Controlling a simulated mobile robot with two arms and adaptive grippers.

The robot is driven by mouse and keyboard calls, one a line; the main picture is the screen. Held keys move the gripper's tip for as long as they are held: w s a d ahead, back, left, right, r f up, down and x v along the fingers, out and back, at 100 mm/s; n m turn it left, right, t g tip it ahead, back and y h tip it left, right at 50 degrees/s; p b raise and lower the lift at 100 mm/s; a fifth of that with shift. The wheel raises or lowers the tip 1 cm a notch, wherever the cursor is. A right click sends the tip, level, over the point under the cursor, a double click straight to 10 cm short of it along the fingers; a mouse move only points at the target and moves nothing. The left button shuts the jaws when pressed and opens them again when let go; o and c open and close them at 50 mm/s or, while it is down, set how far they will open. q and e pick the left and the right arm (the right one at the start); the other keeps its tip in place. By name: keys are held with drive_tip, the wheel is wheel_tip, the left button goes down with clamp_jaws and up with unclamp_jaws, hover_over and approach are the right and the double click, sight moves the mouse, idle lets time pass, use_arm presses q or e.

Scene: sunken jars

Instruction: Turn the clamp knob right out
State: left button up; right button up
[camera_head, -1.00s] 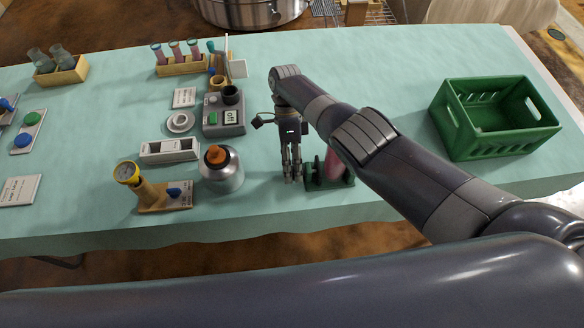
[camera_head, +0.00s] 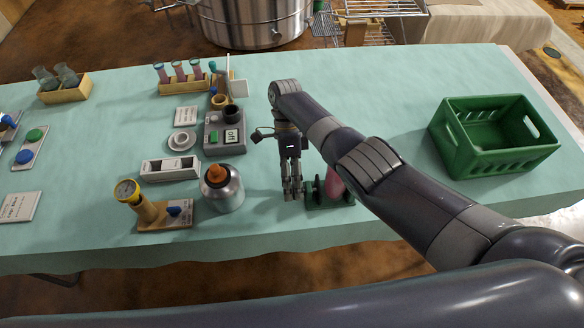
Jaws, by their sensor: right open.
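A dark green clamp stand (camera_head: 330,203) is at the front edge of the table, with a pink jar (camera_head: 335,184) in it, partly hidden behind my right arm. A small dark round part, which looks like the clamp knob (camera_head: 311,190), sticks out on its left side. My right gripper (camera_head: 292,194) points down just left of this part, fingers open. I cannot tell whether a finger touches it. My left gripper is not in view.
A metal bottle with an orange cap (camera_head: 222,188) stands left of my gripper. Behind it is a grey device (camera_head: 225,132) with a green button. A green crate (camera_head: 492,135) stands at the right. The table between crate and device is mostly clear behind my arm.

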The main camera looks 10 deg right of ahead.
wheel_tip(320, 180, up, 4)
drive_tip(key=shift+w+d+r, duration=0.15)
drive_tip(key=shift+s+r, duration=0.2)
drive_tip(key=shift+r, duration=1.75)
